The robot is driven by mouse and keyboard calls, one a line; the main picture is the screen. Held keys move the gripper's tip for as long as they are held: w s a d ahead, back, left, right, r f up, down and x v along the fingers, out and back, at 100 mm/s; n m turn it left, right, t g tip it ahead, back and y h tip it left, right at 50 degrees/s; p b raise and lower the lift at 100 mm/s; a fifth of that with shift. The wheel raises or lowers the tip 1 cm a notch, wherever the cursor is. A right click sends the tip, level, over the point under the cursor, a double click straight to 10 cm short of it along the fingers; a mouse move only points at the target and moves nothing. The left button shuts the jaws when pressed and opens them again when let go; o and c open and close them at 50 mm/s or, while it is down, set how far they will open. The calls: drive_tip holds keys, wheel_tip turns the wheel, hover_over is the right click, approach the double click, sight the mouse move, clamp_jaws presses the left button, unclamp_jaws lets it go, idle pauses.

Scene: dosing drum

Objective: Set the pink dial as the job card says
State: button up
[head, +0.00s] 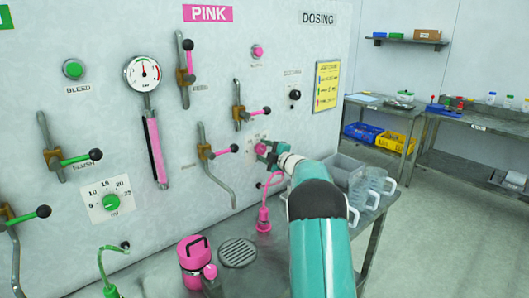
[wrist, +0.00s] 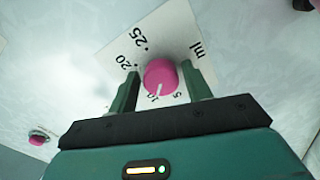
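The pink dial (wrist: 160,77) is centred in the wrist view on a white scale plate (wrist: 122,50) marked in ml. Its white pointer line points down toward the 10. The 25, 20 and 5 also show; the 15 is hidden behind a finger. My gripper (wrist: 161,75) has one finger on each side of the dial, with a narrow gap at the left finger; contact on the right is unclear. In the head view my gripper (head: 268,151) is at the panel, partly covering the dial (head: 263,147). The yellow job card (head: 327,85) hangs under the DOSING sign; its text is too small to read.
Pink-handled levers (head: 222,152) and a curved pipe stand out from the panel left of my gripper. A pink bottle (head: 263,219), a pink canister (head: 194,262) and clear jugs (head: 372,185) stand on the bench below. The floor at right is clear.

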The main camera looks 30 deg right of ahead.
drive_tip(key=shift+o, duration=0.7)
drive_tip(key=s+d, duration=0.2)
drive_tip(key=s, duration=1.1)
drive_tip(key=shift+s, duration=0.4)
